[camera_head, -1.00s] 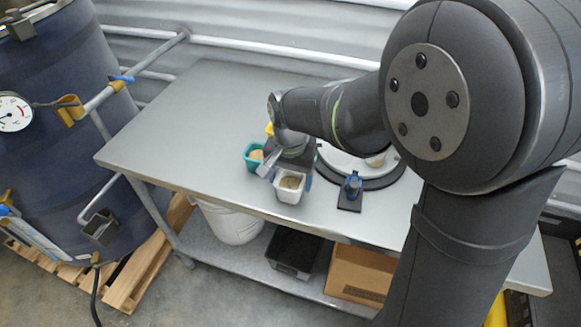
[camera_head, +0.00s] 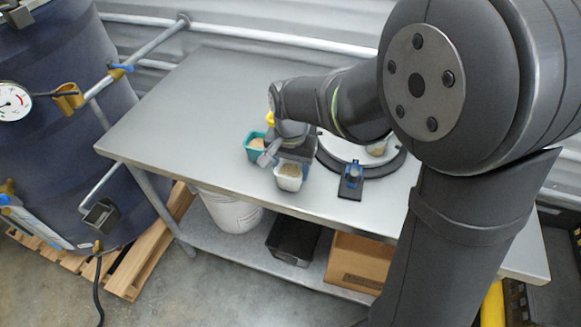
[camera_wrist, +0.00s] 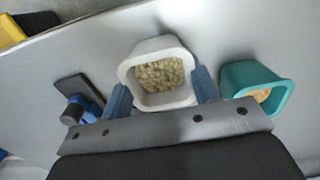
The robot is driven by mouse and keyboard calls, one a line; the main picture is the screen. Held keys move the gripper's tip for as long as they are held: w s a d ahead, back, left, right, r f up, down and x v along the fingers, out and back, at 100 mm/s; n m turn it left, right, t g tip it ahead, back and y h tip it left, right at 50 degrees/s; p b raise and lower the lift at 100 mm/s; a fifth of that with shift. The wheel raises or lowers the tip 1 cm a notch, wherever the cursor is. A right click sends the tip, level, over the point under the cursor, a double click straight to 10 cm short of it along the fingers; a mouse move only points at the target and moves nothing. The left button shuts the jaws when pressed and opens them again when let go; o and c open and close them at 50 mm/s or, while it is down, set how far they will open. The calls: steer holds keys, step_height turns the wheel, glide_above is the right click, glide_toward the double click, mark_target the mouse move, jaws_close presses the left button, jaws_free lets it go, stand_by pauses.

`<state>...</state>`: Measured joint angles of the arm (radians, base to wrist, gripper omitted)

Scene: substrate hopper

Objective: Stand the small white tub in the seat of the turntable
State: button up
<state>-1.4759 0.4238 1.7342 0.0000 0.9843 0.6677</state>
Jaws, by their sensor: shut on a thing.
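The small white tub (camera_head: 288,177), filled with a pale grainy substrate, is near the front edge of the table. My gripper (camera_wrist: 162,92) is shut on it, with one blue finger at each side of the tub in the wrist view. The tub (camera_wrist: 155,47) looks upright; I cannot tell whether it touches the table. The turntable (camera_head: 343,150) is a pale disc with a dark rim, to the right of my gripper in the head view. My arm partly covers it. A tan item (camera_head: 377,148) shows on its right part; I cannot make out the seat.
A teal tub (camera_head: 253,150) with tan contents stands close to the left of the white tub, and right of it in the wrist view (camera_wrist: 240,78). A dark stand with a blue part (camera_head: 352,180) is in front of the turntable. The table's left side is clear.

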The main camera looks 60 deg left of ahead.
steer(key=shift+r, duration=2.35)
steer(key=w+a+r+m, duration=0.2)
steer(key=w+r+m, duration=0.1)
steer(key=w, duration=0.6)
steer(key=w+a+r+m, duration=0.2)
steer(key=w+r+m, duration=0.1)
steer(key=w, duration=0.5)
steer(key=shift+d+f, duration=0.15)
steer(key=shift+f, duration=1.6)
steer(key=shift+d+f, duration=0.1)
steer(key=shift+f, duration=1.65)
steer(key=shift+f, duration=0.3)
steer(key=o, duration=0.9)
